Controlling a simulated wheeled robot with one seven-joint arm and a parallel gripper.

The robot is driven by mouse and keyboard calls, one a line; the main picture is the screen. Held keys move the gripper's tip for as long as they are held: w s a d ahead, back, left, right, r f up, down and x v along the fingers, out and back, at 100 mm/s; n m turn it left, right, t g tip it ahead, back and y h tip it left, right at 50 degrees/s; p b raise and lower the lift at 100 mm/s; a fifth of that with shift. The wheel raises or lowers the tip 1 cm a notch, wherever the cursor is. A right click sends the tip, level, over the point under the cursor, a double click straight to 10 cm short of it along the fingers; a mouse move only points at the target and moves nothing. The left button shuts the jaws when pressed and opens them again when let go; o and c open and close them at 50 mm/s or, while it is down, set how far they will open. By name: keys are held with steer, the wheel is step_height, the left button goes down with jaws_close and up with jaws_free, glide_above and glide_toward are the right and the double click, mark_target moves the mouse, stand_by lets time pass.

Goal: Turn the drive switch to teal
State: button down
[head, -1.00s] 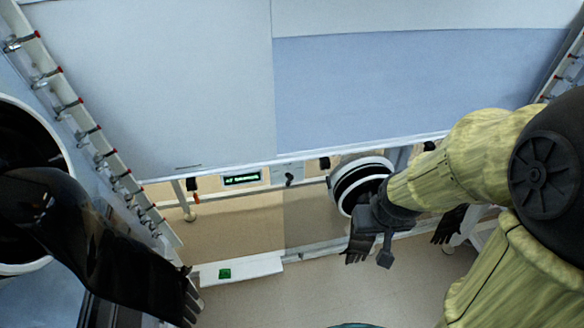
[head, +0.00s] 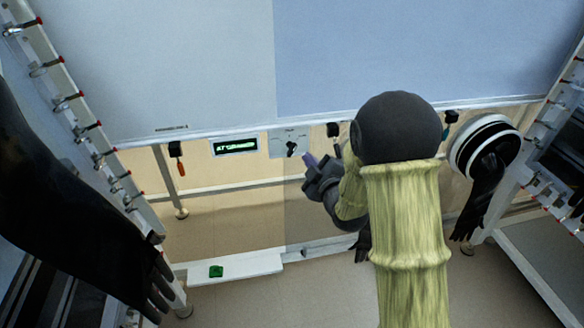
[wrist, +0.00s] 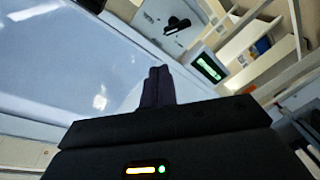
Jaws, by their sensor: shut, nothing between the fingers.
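The drive switch is a dark knob (head: 291,149) on a light grey plate (head: 277,146), below the large pale panel in the head view. The knob also shows in the wrist view (wrist: 177,25), near the top, on its plate (wrist: 160,14). Its colour marks are too small to read. My gripper (head: 309,159) is just right of the knob and slightly lower in the head view. In the wrist view its closed dark fingers (wrist: 157,88) point up toward the plate, with a gap between them and the knob. It is shut and holds nothing.
A lit green display (head: 235,146) sits left of the switch plate. Dark handles hang under the panel edge on both sides. A white ring port with a black glove (head: 487,147) is at right. A black glove (head: 80,220) hangs at left. A white ledge (head: 235,267) carries a green item.

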mark_target(292, 150)
steer(key=a+f+n+y+b, duration=0.1)
steer(key=a+f+n+t+y+b, duration=0.1)
steer(key=a+f+n+y, duration=0.1)
steer(key=shift+s+a, duration=0.15)
steer(key=shift+a, duration=0.1)
steer(key=w+a, duration=0.1)
steer(key=w, duration=0.5)
steer(key=w+a+b, duration=0.1)
steer(key=w, duration=0.2)
steer(key=shift+w+a, duration=0.1)
steer(key=shift+a, duration=0.2)
steer(key=shift+d+f, duration=0.2)
steer(key=shift+d, duration=0.1)
